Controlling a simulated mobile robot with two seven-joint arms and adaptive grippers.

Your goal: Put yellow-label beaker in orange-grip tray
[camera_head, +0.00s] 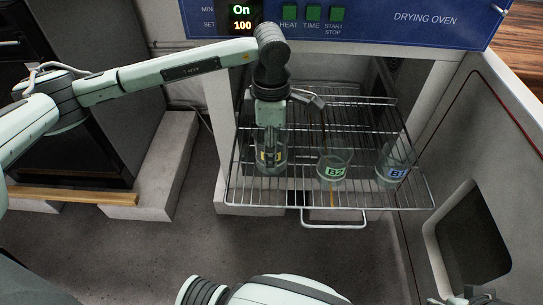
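The yellow-label beaker (279,162) is clear glass and stands on the left part of a pulled-out wire rack (333,209). My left gripper (270,150) points down at this beaker and covers much of it; its fingertips overlap the glass. I cannot tell whether the fingers grip the beaker wall or stand open around it. I cannot identify a separate tray with an orange grip. My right gripper is not clearly in view; parts of my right arm show at the bottom edge.
A green-label beaker (334,164), B2, and a blue-label beaker (393,166), B1, stand on the rack to the right. The drying oven panel (400,20) is above, reading On and 100. Open floor (140,255) lies in front.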

